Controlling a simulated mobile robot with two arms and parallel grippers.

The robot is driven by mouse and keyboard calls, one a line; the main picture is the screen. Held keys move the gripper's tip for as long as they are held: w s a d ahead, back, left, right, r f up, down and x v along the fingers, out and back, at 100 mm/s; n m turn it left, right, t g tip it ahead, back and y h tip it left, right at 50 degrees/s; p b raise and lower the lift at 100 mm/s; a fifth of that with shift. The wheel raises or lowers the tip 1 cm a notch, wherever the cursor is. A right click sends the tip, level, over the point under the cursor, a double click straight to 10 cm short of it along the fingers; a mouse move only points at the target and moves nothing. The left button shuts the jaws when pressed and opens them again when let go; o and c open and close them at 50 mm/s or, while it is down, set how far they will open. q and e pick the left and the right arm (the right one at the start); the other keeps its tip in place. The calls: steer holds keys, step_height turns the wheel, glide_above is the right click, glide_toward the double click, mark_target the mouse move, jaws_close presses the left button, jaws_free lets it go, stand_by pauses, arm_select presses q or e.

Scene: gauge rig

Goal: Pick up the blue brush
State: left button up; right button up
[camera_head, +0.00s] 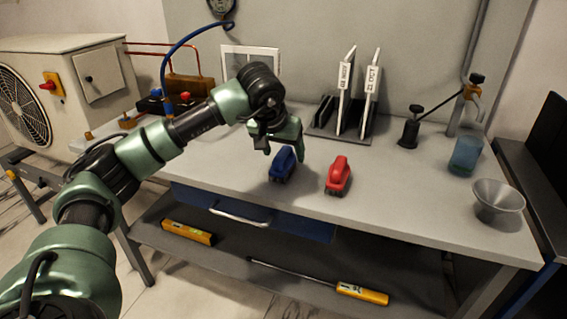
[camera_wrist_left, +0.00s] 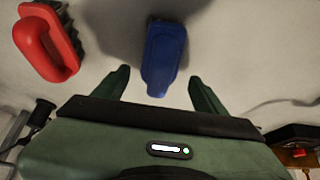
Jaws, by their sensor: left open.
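The blue brush (camera_head: 283,163) stands on the grey workbench (camera_head: 400,190) near its front edge, and its top is partly overlapped by my gripper in the head view. My left gripper (camera_head: 283,147) is open and empty just above the brush. In the left wrist view, the blue brush (camera_wrist_left: 163,55) lies ahead of the gap between the two green fingers (camera_wrist_left: 160,92), its near end close to the line of the fingertips. Neither finger visibly touches it. My right gripper is not in view.
A red brush (camera_head: 338,176) stands just right of the blue one. A rack (camera_head: 325,117) with upright plates stands behind. A funnel (camera_head: 498,200) and a blue jar (camera_head: 466,154) are at the right. Yellow-handled tools (camera_head: 362,293) lie on the lower shelf.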

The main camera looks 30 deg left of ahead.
mark_target(286, 147)
arm_select(q)
steer(key=x, duration=0.3)
steer(key=shift+d+f, duration=0.1)
steer(key=shift+f, duration=0.25)
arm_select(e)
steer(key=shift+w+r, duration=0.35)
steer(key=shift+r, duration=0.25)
arm_select(q)
steer(key=shift+c, duration=0.3)
